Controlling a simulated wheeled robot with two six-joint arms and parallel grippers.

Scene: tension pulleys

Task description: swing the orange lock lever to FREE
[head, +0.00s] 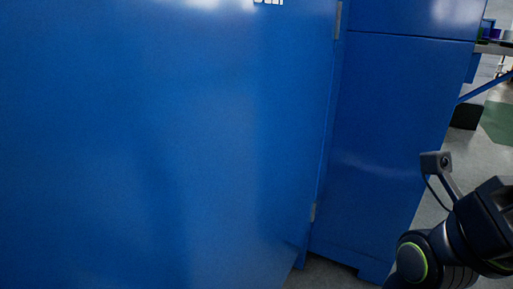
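No orange lock lever shows in the head view. A large blue panel (150,150), which looks like a cabinet door, fills the left and middle of the picture. Part of some white lettering shows at its top edge, cut off by the frame. My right arm comes in at the lower right, dark with a green ring. I cannot make out its gripper fingers. My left arm and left gripper are not in the picture.
A blue cabinet body (385,150) stands behind the panel's right edge, with hinges (313,212) between them. Grey floor (432,212) is open at the right. A workbench (493,49) with small items and a green floor patch (497,122) lie beyond.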

